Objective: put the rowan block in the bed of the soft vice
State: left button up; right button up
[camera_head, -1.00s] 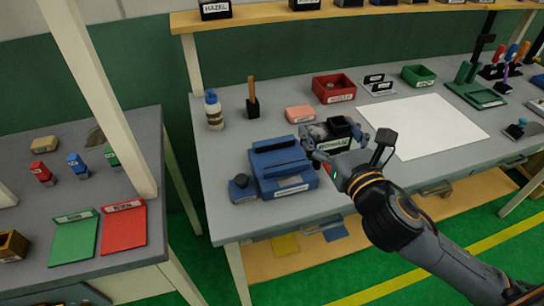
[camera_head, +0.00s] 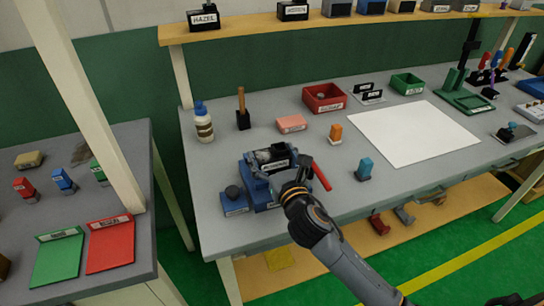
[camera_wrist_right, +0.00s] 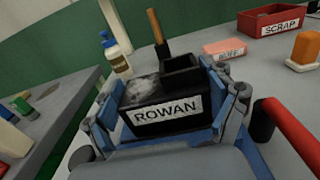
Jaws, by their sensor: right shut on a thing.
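The rowan block (camera_head: 276,155) is black with a white label and a grey-topped part. My right gripper (camera_head: 280,168) is shut on it, with a finger on each side in the wrist view, where the block (camera_wrist_right: 165,117) reads ROWAN and looks roughly level. The blue soft vice (camera_head: 262,198) is on the bench under the gripper, mostly hidden by the block and my arm. Some blue of it shows under the block in the wrist view (camera_wrist_right: 247,158). I cannot tell whether the block touches the bed. My left gripper is not in view.
A dark knob on a blue base (camera_head: 235,200) is at the vice's left. A red handle (camera_head: 321,176) is at its right. A blue-topped item (camera_head: 364,169), orange-topped item (camera_head: 336,134), pink block (camera_head: 291,124) and bottle (camera_head: 203,122) stand around. The white sheet (camera_head: 414,133) is clear.

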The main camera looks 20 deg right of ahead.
jog(key=shift+f, duration=0.25)
jog(key=shift+f, duration=0.15)
jog(key=o, duration=1.1)
jog(key=shift+r, duration=0.2)
jog(key=shift+s+f, duration=0.1)
jog(key=shift+s, duration=0.25)
jog(key=s, duration=0.3)
jog(key=s+b, duration=0.1)
jog(key=s, duration=0.7)
jog(key=shift+s+d, duration=0.2)
jog(key=shift+d, duration=0.05)
